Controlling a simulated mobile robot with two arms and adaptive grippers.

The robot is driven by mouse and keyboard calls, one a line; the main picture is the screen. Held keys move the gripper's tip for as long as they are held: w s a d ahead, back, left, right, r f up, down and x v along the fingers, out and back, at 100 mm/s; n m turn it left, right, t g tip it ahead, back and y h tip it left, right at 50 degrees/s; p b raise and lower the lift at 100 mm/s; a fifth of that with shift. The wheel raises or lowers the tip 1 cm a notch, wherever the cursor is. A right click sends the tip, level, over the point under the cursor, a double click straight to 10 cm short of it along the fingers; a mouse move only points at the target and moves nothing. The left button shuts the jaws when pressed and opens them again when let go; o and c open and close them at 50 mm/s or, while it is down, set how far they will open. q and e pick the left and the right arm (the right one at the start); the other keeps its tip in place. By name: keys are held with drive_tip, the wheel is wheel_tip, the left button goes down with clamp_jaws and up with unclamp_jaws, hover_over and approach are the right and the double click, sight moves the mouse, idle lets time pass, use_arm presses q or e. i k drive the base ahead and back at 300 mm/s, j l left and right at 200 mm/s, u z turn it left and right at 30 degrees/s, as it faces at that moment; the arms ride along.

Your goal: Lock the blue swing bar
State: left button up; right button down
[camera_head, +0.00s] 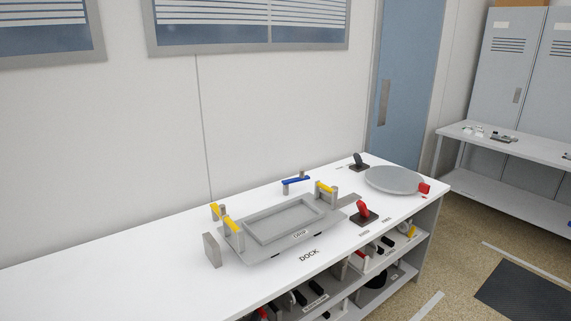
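The blue swing bar (296,181) is near the back edge of the white bench, behind the grey tray. It lies roughly level on short grey posts, and its right end is slightly higher in the picture. Whether it is latched is too small to tell. Neither of my grippers shows in the head view.
A grey tray (251,238) with yellow handles sits on the white bench (130,270) at the "DOCK" label. A red lever (363,210), a black lever (359,160) and a grey disc (394,179) with a red block stand to the right. The bench's left part is clear.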

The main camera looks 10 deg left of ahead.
sight(286, 183)
drive_tip(key=i+l, duration=1.7)
